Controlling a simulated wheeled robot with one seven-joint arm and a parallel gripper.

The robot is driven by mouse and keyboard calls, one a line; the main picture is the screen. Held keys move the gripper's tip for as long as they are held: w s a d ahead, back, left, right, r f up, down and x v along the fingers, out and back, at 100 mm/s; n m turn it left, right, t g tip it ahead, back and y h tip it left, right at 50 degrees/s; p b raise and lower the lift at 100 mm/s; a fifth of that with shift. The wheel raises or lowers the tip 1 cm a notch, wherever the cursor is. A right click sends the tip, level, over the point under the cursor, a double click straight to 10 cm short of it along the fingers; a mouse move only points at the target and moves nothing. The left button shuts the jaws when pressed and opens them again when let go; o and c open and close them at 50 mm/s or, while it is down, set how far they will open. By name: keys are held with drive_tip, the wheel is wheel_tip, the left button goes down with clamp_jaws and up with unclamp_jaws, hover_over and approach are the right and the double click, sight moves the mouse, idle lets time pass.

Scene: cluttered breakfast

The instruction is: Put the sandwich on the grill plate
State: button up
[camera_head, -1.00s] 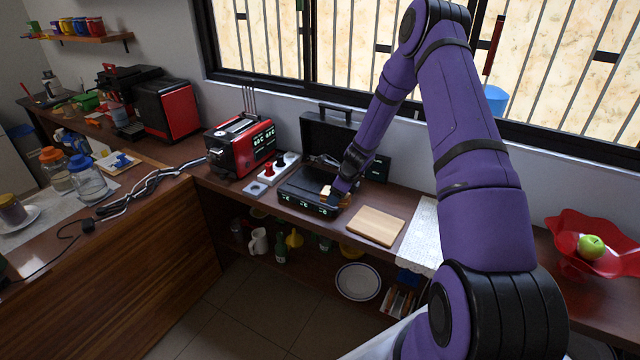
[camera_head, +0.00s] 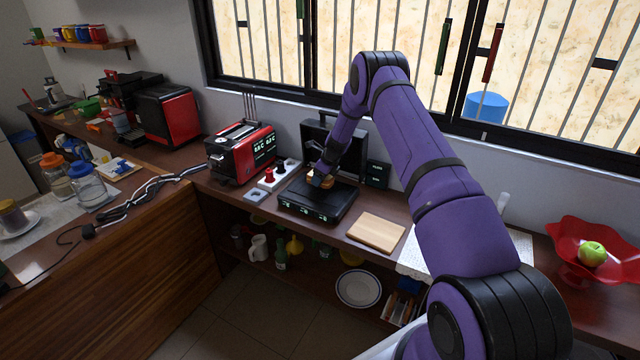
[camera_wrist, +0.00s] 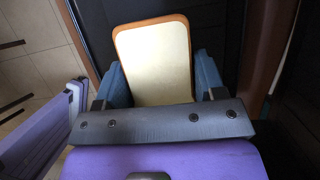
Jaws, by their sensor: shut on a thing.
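The sandwich (camera_wrist: 153,62) shows in the wrist view as a pale slab with an orange-brown edge, between the two fingers of my gripper (camera_wrist: 160,85). In the head view the sandwich (camera_head: 318,182) is a small brown piece at the tip of my gripper (camera_head: 322,178). My gripper is shut on it. It is over the dark grill plate (camera_head: 335,200) of the open grill, whose lid (camera_head: 318,137) stands up behind. My arm hides part of the lid. I cannot tell whether the sandwich touches the plate.
A red bowl (camera_head: 570,238) with a green apple (camera_head: 592,253) is at the far right.

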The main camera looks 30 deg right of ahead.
sight(320, 189)
drive_tip(key=shift+w+d, duration=0.2)
drive_tip(key=shift+w, duration=0.4)
drive_tip(key=shift+f, duration=1.8)
drive_tip(key=shift+f, duration=0.15)
drive_tip(key=o, duration=0.9)
drive_tip(key=shift+o, duration=0.2)
